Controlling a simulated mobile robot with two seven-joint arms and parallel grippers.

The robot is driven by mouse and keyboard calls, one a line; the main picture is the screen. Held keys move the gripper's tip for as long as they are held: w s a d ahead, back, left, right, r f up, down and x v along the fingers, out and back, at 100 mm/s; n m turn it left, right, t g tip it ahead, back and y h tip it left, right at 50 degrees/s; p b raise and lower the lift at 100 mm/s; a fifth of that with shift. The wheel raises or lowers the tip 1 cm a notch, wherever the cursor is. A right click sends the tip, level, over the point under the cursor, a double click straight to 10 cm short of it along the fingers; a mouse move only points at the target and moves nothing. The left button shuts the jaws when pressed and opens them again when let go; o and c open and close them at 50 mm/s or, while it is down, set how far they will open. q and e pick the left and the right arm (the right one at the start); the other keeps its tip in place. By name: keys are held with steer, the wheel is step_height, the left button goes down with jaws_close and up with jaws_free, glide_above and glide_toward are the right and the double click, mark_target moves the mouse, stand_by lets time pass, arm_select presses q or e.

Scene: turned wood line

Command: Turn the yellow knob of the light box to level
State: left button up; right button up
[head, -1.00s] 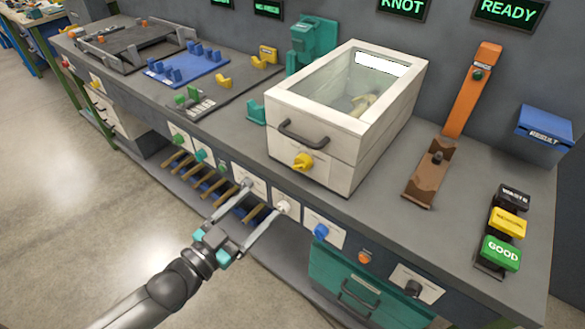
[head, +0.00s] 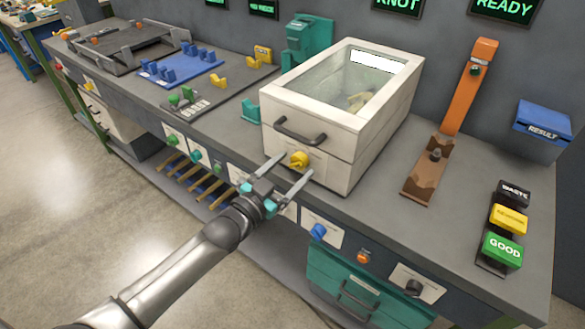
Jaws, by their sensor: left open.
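The light box (head: 352,124) is a cream box with a glass lid and a dark handle (head: 299,132), standing on the grey bench. Its yellow knob (head: 298,159) is on the lower front face. My left gripper (head: 289,164) is open, with one finger to each side of the knob in the picture. Whether the fingers touch the knob I cannot tell. The knob is not hidden, but its exact turn is too small to read. Inside the box a pale yellowish piece shows through the glass. My right gripper is not in view.
On the bench front are several other knobs, among them a blue one (head: 318,232) and an orange one (head: 362,257). A brown holder (head: 426,178) and the green, yellow and black buttons (head: 502,250) stand to the right. A teal bracket (head: 250,112) is left of the box.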

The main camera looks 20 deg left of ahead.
arm_select(q)
steer(key=shift+w+d, duration=0.1)
steer(key=shift+w, duration=0.15)
steer(key=shift+c, duration=0.2)
jaws_close()
stand_by(0.4)
